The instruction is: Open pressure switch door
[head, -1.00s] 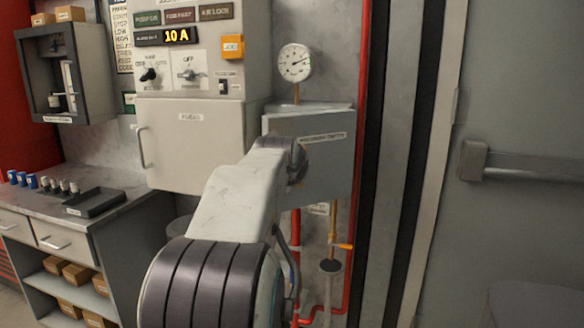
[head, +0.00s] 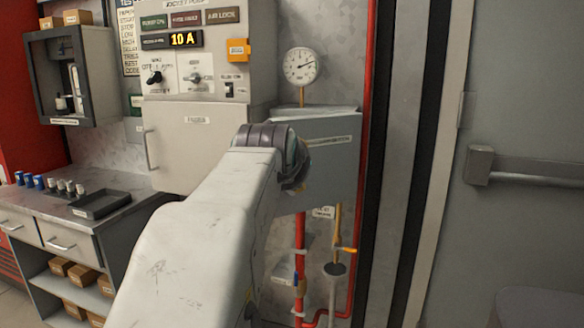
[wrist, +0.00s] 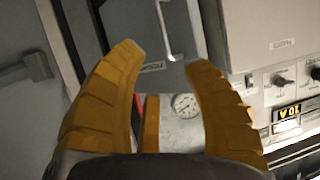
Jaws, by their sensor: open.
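The pressure switch box (head: 335,165) is a grey cabinet on the wall below a round gauge, and its labelled front door looks closed. My arm covers its left part in the head view. In the wrist view, which is turned roughly upside down, its door (wrist: 130,25) has a metal bar handle (wrist: 168,30). My gripper (wrist: 170,56) is open, with an orange finger on each side. The lower end of the handle lies between the fingertips in the picture; whether they surround it in depth cannot be told. My fingers are hidden in the head view.
The fuses cabinet (head: 195,145) with switches above it stands left of the box. A pressure gauge (head: 300,66) is above, and red pipe (head: 300,245) runs below. A counter (head: 135,183) with a black tray is at left, a door bar (head: 520,170) at right.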

